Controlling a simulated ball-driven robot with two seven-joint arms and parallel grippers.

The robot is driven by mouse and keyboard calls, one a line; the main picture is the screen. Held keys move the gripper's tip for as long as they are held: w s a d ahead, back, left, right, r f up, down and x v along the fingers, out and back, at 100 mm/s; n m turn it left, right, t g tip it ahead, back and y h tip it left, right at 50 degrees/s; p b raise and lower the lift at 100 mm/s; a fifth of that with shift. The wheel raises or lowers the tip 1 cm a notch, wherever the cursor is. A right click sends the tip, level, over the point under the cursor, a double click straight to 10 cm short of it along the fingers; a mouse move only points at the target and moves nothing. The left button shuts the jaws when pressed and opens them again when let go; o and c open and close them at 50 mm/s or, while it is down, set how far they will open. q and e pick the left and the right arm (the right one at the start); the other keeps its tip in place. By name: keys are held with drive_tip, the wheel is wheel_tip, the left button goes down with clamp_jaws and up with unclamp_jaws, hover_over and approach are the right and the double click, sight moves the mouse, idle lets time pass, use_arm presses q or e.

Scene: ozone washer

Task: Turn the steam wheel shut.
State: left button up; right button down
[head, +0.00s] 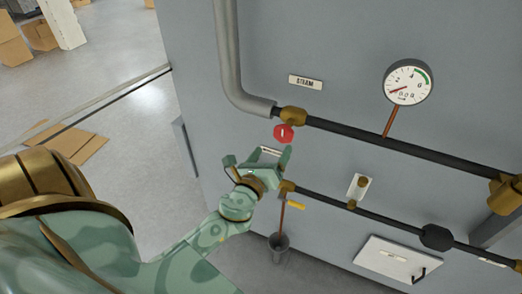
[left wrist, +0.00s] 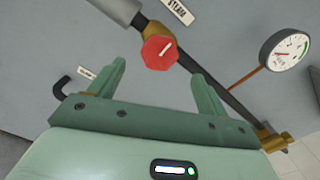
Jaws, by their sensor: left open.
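The steam wheel is a small red knob (head: 284,133) with a white mark, on a brass valve (head: 294,115) in the upper pipe. A label reading STEAM (head: 305,82) is on the wall above it. In the left wrist view the red wheel (left wrist: 160,53) shows ahead of the fingers, between them and slightly left of their middle. My left gripper (head: 262,160) is open and empty, just below the wheel and apart from it. It also shows in the left wrist view (left wrist: 160,88) with its fingers spread wide. My right gripper is not in view.
A dial gauge (head: 408,82) stands on the dark upper pipe (head: 400,146). The lower pipe (head: 385,222) carries a small white-topped valve (head: 358,187). A white hatch (head: 391,262) is at the lower right. Flat cardboard (head: 75,143) lies on the floor at left.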

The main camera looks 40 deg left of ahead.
use_arm(q)
drive_tip(key=b+v, duration=0.1)
drive_tip(key=v, duration=0.5)
drive_tip(key=shift+s, duration=0.35)
drive_tip(key=shift+d, duration=0.1)
